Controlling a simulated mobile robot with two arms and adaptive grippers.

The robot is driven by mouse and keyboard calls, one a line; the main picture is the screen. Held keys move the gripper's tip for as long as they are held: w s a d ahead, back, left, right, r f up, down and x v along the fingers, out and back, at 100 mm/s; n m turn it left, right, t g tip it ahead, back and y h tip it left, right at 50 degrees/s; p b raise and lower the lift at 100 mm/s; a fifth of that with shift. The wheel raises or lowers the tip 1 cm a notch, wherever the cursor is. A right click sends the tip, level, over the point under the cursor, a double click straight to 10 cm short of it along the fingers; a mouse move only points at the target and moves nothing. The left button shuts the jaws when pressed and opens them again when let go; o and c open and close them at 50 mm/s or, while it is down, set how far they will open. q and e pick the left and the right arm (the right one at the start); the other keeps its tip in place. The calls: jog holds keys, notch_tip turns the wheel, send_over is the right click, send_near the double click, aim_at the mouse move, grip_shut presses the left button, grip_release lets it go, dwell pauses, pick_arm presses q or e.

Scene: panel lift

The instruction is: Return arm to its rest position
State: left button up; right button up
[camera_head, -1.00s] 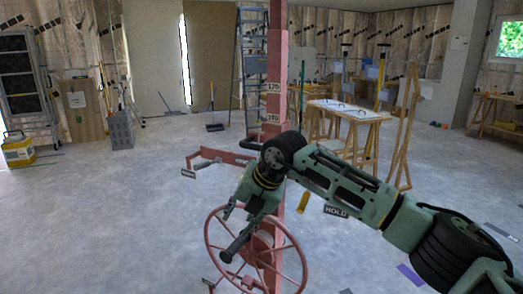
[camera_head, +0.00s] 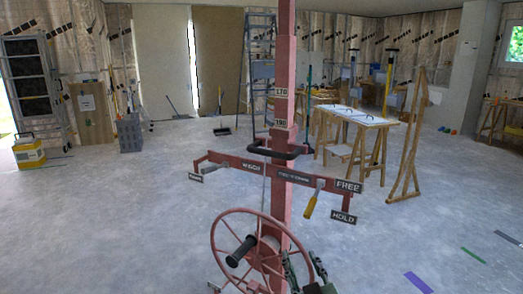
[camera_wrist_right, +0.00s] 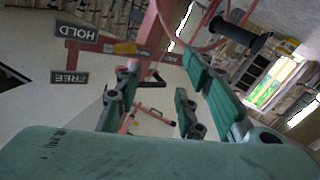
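My right gripper (camera_head: 305,272) shows only in part at the bottom edge of the head view, low and just right of the red hand wheel (camera_head: 222,222). In the right wrist view my right gripper (camera_wrist_right: 157,88) has its green fingers spread, with nothing between them. The wheel's black handle (camera_head: 241,250) stands clear to the left of the gripper; it also shows in the wrist view (camera_wrist_right: 236,38). The red lift mast (camera_head: 283,190) rises behind the wheel. My left gripper is not in view.
A wooden trestle table (camera_head: 355,116) stands behind to the right. The floor around the lift is largely clear.

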jog(key=s+d+f+m+g+h, duration=0.1)
jog(key=s+d+f+g, duration=0.25)
jog(key=s+f, duration=0.3)
jog(key=s+d+f+m+g+h, duration=0.25)
jog(key=s+d+f, duration=0.2)
jog(key=f, duration=0.35)
jog(key=s+d+f+g+y, duration=0.15)
jog(key=s+f+g, duration=0.25)
jog(key=s, duration=0.6)
jog(key=s+d+f+g, duration=0.2)
jog(key=s+f+g, duration=0.25)
jog(key=s, duration=0.55)
notch_tip(320, 180, down, 25)
jog(key=s, duration=0.2)
jog(key=s+d+f+n+g+p, duration=0.1)
jog(key=s+d+f+g, duration=0.1)
jog(key=s+f, duration=1.4)
jog(key=shift+s+d, duration=0.15)
jog(key=shift+s, duration=0.05)
